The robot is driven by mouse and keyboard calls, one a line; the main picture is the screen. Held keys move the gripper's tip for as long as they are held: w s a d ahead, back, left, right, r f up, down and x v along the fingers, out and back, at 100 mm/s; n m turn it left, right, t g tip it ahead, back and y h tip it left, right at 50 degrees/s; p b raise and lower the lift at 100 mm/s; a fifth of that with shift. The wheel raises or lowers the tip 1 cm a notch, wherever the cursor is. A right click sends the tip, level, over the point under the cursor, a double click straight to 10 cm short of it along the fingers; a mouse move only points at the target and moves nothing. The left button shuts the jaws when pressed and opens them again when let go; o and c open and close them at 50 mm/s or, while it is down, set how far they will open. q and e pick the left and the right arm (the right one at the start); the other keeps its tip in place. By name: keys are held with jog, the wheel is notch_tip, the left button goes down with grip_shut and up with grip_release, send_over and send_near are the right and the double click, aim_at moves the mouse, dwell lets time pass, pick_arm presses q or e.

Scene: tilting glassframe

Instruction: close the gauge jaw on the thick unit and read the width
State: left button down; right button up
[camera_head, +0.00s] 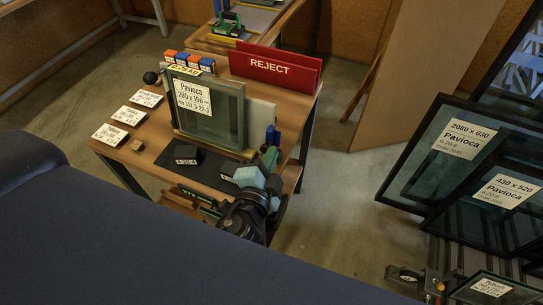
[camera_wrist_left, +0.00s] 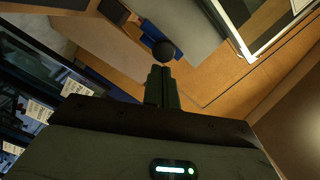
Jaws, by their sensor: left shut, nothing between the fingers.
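An upright glass unit (camera_head: 228,125) in a dark frame stands on the wooden table, with a white label reading Pavioca. A blue upright part (camera_head: 271,135) stands at its right; I cannot tell whether it belongs to the gauge. My left gripper (camera_head: 269,158) is shut and empty, close to the right edge of the unit. In the left wrist view its fingers (camera_wrist_left: 162,82) are together, with a black ball knob (camera_wrist_left: 163,50) just beyond the tips; I cannot tell whether they touch. A blue part (camera_wrist_left: 150,22) lies behind the knob. The gauge jaw and its reading cannot be made out. My right gripper is not in view.
A red REJECT panel (camera_head: 275,67) stands behind the unit. Several orange and blue blocks (camera_head: 188,60) line the table's back left. White cards (camera_head: 128,115) and a small cube (camera_head: 136,145) lie left. A labelled dark block (camera_head: 187,154) lies in front. Framed panes (camera_head: 455,150) stand right.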

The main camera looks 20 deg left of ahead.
pick_arm(q)
jog(key=a, duration=0.7)
jog(key=shift+w+a, duration=0.1)
jog(key=shift+w, duration=0.05)
